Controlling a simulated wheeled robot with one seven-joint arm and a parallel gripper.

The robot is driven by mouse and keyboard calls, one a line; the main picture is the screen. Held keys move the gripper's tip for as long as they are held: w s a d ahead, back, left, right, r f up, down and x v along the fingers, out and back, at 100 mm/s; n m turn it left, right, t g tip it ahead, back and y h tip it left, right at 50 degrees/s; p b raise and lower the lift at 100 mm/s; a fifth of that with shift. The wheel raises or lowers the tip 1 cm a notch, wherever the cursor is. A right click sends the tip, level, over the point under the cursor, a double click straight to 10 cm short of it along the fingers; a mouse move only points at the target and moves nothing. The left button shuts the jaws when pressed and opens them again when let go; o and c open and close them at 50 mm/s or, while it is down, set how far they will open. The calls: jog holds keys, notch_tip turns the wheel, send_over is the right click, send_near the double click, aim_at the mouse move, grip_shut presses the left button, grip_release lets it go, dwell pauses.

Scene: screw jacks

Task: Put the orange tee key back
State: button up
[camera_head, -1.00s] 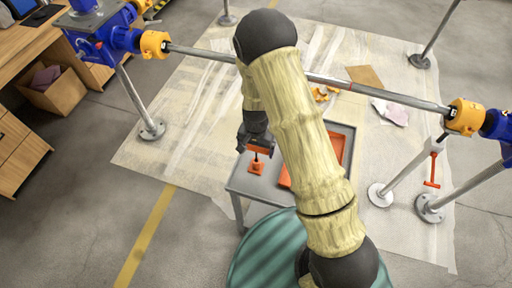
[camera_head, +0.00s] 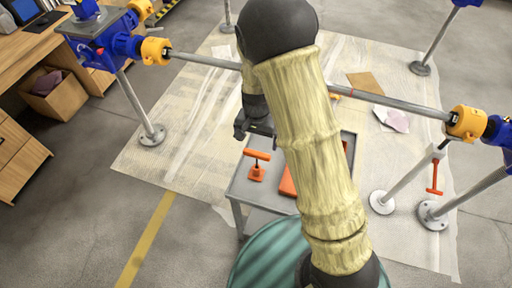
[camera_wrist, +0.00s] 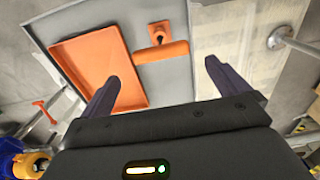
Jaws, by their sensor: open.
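An orange tee key (camera_head: 257,155) stands upright in an orange holder block (camera_head: 257,174) on the grey table, left of my arm. In the wrist view its crossbar (camera_wrist: 162,52) lies just beyond the fingertips, with the holder (camera_wrist: 159,31) behind it. My gripper (camera_wrist: 162,71) is open and empty, its fingers apart on either side of the crossbar's line but not touching it. In the head view my gripper (camera_head: 256,130) is above and behind the key, partly hidden by my arm.
An orange tray (camera_wrist: 95,70) lies beside the key on the grey table (camera_head: 236,188); my arm hides much of it in the head view. Another orange tee-shaped piece (camera_head: 435,177) hangs at the right jack. A long steel bar (camera_head: 400,101) spans behind my arm.

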jog(key=shift+r, duration=1.4)
jog(key=shift+a, duration=0.1)
jog(key=s+d+r+n+t, duration=0.2)
jog(key=s+d+r+n, duration=0.2)
jog(key=s+d+r, duration=0.6)
jog(key=s+d, duration=0.2)
jog(key=d, duration=0.1)
jog(key=shift+s+d+t, duration=0.15)
jog(key=shift+d+t, duration=0.15)
jog(key=shift+d, duration=0.1)
jog(key=shift+r, duration=0.1)
